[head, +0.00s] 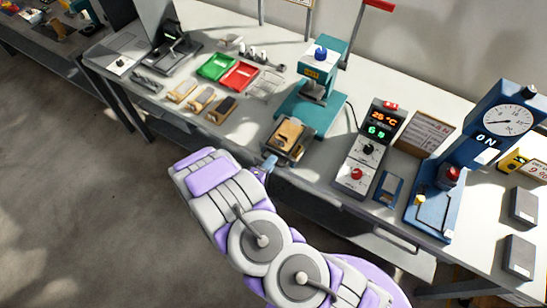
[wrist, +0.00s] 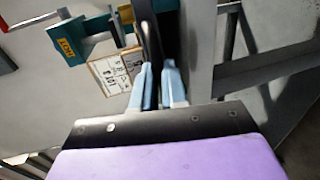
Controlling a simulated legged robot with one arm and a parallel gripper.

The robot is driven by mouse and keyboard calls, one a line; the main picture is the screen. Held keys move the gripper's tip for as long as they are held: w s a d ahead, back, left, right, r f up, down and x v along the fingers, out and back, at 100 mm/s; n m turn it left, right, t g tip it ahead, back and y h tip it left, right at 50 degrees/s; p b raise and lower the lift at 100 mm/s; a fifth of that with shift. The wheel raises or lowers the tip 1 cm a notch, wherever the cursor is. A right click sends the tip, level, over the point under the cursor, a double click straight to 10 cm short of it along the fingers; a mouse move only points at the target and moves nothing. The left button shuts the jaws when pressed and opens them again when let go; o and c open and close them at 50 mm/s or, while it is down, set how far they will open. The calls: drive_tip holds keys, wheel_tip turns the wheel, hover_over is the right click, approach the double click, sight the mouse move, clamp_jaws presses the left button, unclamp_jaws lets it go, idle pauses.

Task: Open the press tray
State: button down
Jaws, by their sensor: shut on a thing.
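The teal press (head: 322,72) stands at the back of the bench, with its yellow label also showing in the wrist view (wrist: 66,44). The press tray (head: 296,155), a grey-edged tray, sits in front of the press near the bench's front edge. A tan block (head: 289,136) lies on it. My gripper (head: 270,163) is at the tray's front left. In the wrist view its light blue fingers (wrist: 155,85) are shut on a dark bar, the tray's handle (wrist: 149,38). The handle's grip point is partly hidden by the fingers.
A controller box with red and green displays (head: 368,150) stands right of the tray. A blue gauge press (head: 450,170) is farther right. Green (head: 217,66) and red (head: 239,76) trays and several small tan blocks lie to the left. The floor (head: 90,200) in front is clear.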

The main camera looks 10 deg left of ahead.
drive_tip(key=shift+s+f, duration=0.15)
drive_tip(key=c, duration=1.2)
unclamp_jaws()
drive_tip(key=shift+o, duration=0.2)
